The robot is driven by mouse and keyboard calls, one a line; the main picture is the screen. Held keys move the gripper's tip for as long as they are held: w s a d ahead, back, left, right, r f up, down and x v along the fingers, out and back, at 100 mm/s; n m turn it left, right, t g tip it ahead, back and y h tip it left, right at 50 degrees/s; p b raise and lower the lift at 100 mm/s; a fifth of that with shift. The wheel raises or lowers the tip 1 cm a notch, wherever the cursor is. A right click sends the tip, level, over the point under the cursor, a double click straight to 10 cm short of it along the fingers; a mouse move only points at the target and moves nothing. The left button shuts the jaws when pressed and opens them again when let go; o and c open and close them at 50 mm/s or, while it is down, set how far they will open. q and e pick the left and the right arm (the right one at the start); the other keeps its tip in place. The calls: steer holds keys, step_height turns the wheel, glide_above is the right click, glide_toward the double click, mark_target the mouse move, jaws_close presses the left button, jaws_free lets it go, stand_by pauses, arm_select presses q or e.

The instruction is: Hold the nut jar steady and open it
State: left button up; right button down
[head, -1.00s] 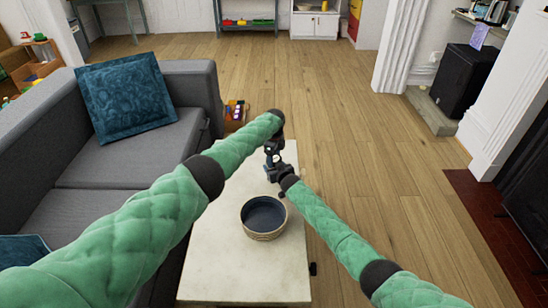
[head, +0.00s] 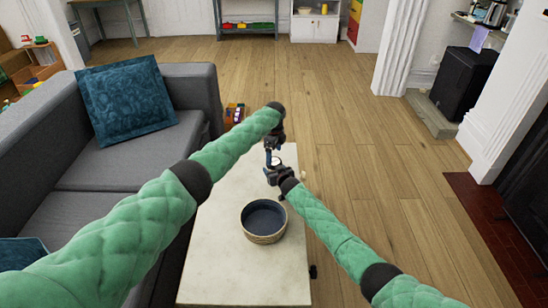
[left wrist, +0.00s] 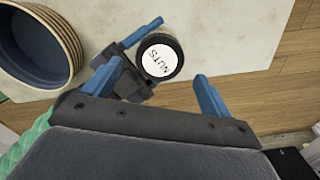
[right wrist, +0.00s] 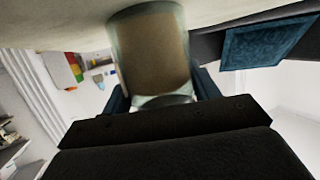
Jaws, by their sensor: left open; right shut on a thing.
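The nut jar (left wrist: 148,42) shows from above in the left wrist view, its pale lid (left wrist: 160,60) lettered NUTS. In the right wrist view the jar (right wrist: 152,55) is clear-walled with brown contents. My right gripper (right wrist: 160,88) is shut on the jar's side; it also shows in the head view (head: 279,174). My left gripper (head: 272,148) is open above the jar, its blue fingers wide apart, the lid between them in the left wrist view; I cannot tell the exact height gap. In the head view the jar is mostly hidden by my grippers.
The pale table (head: 225,265) carries a round woven bowl (head: 263,236) with a dark blue inside, nearer than the jar. A grey sofa (head: 150,170) with a blue cushion (head: 125,98) stands to the left. Open wooden floor (head: 360,150) lies to the right.

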steer(key=shift+c, duration=1.5)
jaws_free()
